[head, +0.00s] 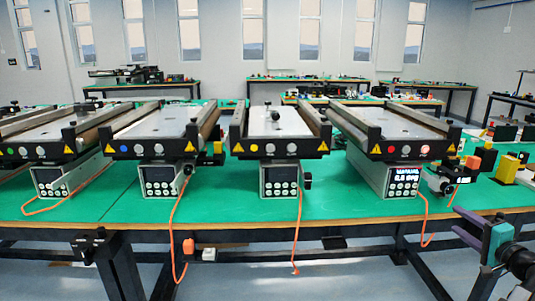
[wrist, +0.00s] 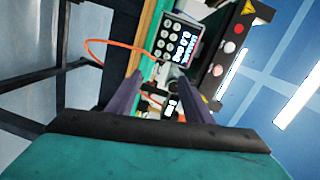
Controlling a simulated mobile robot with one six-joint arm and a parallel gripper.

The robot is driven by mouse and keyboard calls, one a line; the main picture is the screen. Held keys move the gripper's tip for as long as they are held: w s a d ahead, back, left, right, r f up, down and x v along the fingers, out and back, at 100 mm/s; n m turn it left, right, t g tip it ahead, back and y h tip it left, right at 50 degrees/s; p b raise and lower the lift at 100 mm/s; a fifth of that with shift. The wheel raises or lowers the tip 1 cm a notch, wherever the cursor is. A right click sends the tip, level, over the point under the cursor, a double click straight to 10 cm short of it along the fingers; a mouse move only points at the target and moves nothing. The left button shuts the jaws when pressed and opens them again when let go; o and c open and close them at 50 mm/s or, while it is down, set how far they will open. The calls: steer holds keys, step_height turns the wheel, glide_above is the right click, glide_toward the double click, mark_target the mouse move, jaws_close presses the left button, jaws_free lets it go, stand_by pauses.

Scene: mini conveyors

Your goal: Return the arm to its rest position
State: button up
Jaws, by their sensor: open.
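My gripper (head: 461,223) is at the lower right of the head view, in front of the green table's (head: 345,211) front edge. Its two purple fingers point left and stand apart. In the wrist view my gripper (wrist: 157,95) shows both fingers spread, with nothing held between them. The conveyor control box (wrist: 178,38) with its keypad and lit display is beyond the fingers, apart from them. Part of my arm is cut off by the right edge of the head view.
Several mini conveyors stand in a row on the green table; the rightmost conveyor (head: 392,125) is nearest my gripper. Orange cables (head: 176,225) hang over the front edge. A yellow block (head: 506,169) stands at the table's right. The floor (head: 245,285) in front shows free room.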

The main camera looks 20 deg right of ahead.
steer(key=w+a+f+n+g+y+p, duration=0.35)
steer(key=w+a+f+y, duration=0.25)
steer(key=w+a+f, duration=0.9)
steer(key=w+a+f+n+g+y+p, duration=0.1)
steer(key=a+f+n+g+y+p, duration=0.15)
steer(key=a+f, duration=0.7)
steer(key=w+a+f+n+g+y+p, duration=0.15)
steer(key=a+f+g, duration=0.25)
steer(key=a+f, duration=0.55)
steer(key=s+a+f+n+g+h+p, duration=0.1)
steer(key=s+a+f+n+g+p, duration=0.25)
steer(key=a, duration=0.65)
steer(key=s+a+f+n+g+p, duration=0.1)
steer(key=s+a+f+n+g, duration=0.15)
steer(key=s+a+f, duration=0.55)
steer(key=s+a+f+n+g+h+p, duration=0.1)
steer(key=s+a+n+g+h+p, duration=0.1)
steer(key=s, duration=0.5)
steer(key=s+a+n+g+h+p, duration=0.2)
steer(key=s+a+n+g, duration=0.1)
steer(key=s+a, duration=0.4)
steer(key=shift+s+a+f+g+h, duration=0.15)
steer(key=shift+s+f+g+h, duration=0.2)
steer(key=shift+s, duration=0.25)
